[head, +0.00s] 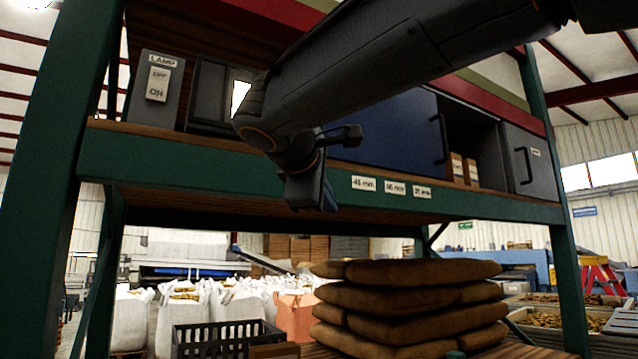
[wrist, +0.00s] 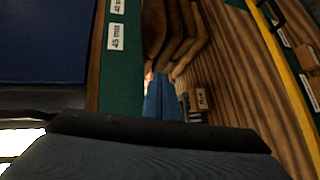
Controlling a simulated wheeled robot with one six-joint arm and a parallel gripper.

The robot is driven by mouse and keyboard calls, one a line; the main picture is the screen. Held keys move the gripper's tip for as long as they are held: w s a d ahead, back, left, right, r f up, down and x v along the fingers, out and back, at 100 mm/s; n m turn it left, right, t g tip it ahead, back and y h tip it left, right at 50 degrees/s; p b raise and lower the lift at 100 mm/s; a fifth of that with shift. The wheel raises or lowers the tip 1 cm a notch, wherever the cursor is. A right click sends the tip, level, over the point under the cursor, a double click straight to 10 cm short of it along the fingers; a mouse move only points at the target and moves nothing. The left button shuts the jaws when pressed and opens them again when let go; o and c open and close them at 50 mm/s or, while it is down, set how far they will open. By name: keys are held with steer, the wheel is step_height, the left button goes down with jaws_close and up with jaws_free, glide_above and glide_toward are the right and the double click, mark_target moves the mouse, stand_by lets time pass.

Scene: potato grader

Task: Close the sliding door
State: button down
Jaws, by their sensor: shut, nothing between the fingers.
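The sliding door is a dark blue panel (head: 395,130) on the upper shelf, with a black upright handle (head: 438,138) at its right edge. To the right of the handle is an open dark gap with small brown boxes (head: 456,166) inside. The blue panel also shows at the upper left of the wrist view (wrist: 45,40). My gripper (head: 328,203) is shut and empty. It hangs pointing down in front of the shelf's green front beam, left of the size labels and well left of the handle. My arm hides the door's left part.
The green shelf beam (head: 240,163) runs below the door. A grey box with a handle (head: 528,160) stands right of the gap. A lamp switch box (head: 156,90) is at the left. Stacked brown sacks (head: 410,300) and a black crate (head: 225,338) are below.

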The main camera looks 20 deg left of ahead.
steer(key=s+a+r+t+y+b, duration=0.1)
steer(key=s+r+t, duration=0.1)
steer(key=s+r, duration=0.35)
steer(key=s+a+r+t, duration=0.1)
steer(key=s+a+r, duration=0.1)
steer(key=r, duration=0.6)
steer(key=w+p, duration=0.2)
steer(key=w, duration=0.8)
steer(key=shift+a+n, duration=0.2)
steer(key=shift+n, duration=0.1)
steer(key=shift+w, duration=0.1)
